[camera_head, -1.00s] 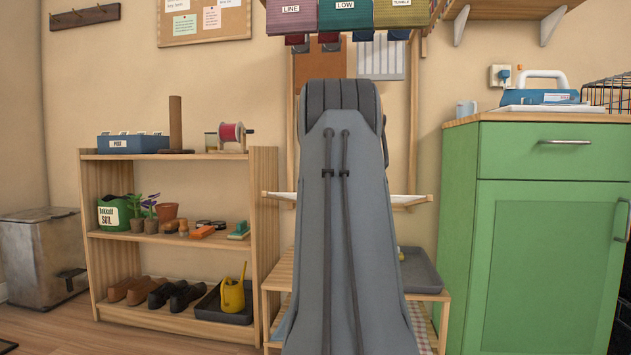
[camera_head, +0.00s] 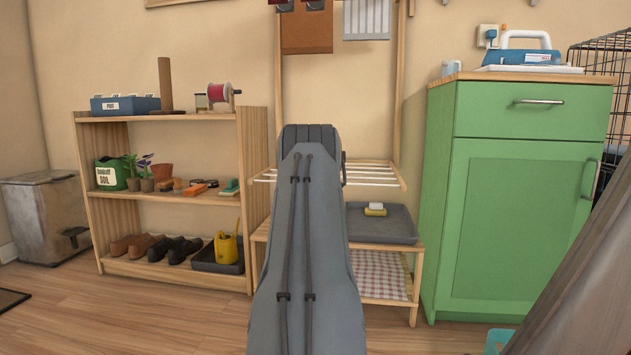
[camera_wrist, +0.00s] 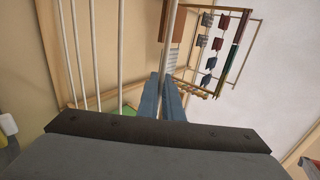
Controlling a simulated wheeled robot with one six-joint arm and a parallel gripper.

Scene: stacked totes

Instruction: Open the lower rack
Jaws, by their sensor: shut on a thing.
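The lower rack (camera_head: 372,178) is a wooden frame with white rods on the tall wooden stand (camera_head: 398,95). It juts out from the stand, about level, on both sides of my arm. In the head view my arm covers its middle and my gripper. In the wrist view several rods (camera_wrist: 83,50) of the rack run along the left. My gripper (camera_wrist: 168,100) shows there with its two blue-grey fingers close together, shut on the rack's front rail (camera_wrist: 169,40). The exact contact is small and partly hidden.
Under the rack stands a slatted bench with a grey tray (camera_head: 366,230) and a checked cloth (camera_head: 380,275). A wooden shelf unit (camera_head: 258,150) is close on the left and a green cabinet (camera_head: 520,200) on the right. Open floor (camera_head: 130,320) lies at the front left.

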